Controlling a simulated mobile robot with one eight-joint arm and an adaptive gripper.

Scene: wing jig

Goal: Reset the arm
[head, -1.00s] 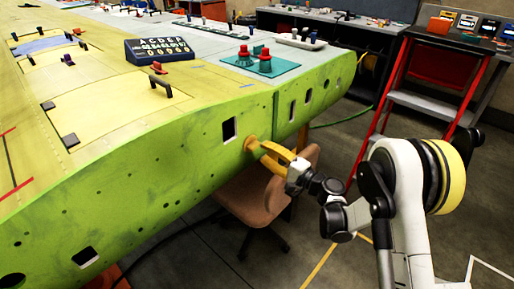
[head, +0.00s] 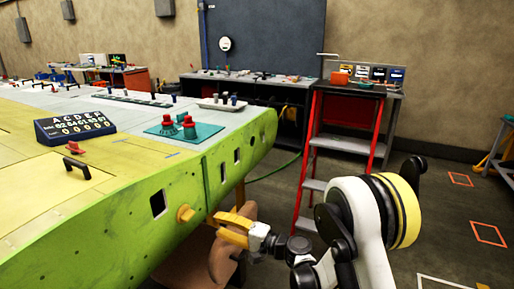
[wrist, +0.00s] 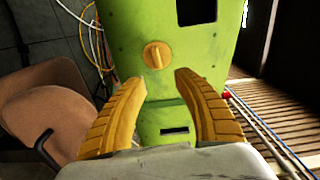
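My gripper (head: 236,222) has yellow fingers and is in front of the green side of the wing jig (head: 150,235). In the wrist view my gripper (wrist: 160,80) is open, with its two fingers spread apart and nothing between them. A yellow-orange round knob (head: 185,213) sits on the green side, left of the gripper and apart from it. In the wrist view the knob (wrist: 157,55) shows beyond the fingertips, with a raised bar across its face.
A brown chair (head: 195,262) stands under the wing, close below my gripper; its seat and back (wrist: 50,110) fill the wrist view's left. A red stepladder (head: 313,160) and benches stand behind. Red knobs on a teal plate (head: 170,130) and a number board (head: 75,126) are on the wing.

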